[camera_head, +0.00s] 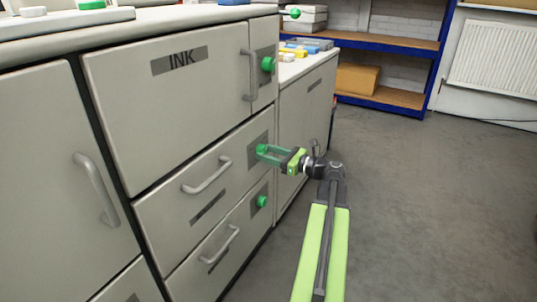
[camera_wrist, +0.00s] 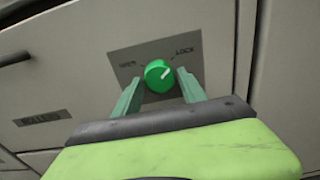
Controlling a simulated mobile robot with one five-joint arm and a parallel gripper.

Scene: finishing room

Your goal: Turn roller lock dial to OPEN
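The green round dial (camera_wrist: 158,76) sits on a grey plate (camera_wrist: 190,48) on a cabinet drawer front. Its white pointer mark slants up and right, toward the word LOCK. The other word, at upper left, is blurred but looks like OPEN. A dark label (camera_wrist: 42,118) on the left of the same front is too blurred to read surely. My gripper (camera_wrist: 160,80) is open, with one green finger on each side of the dial and small gaps showing.
The INK drawer (camera_head: 130,95) above has its own green dial (camera_head: 267,65), and the lower drawer has another (camera_head: 262,201). Bar handles (camera_head: 208,177) stick out from the fronts. A blue-framed shelf (camera_head: 385,106) stands behind. The grey floor (camera_head: 430,210) at right is clear.

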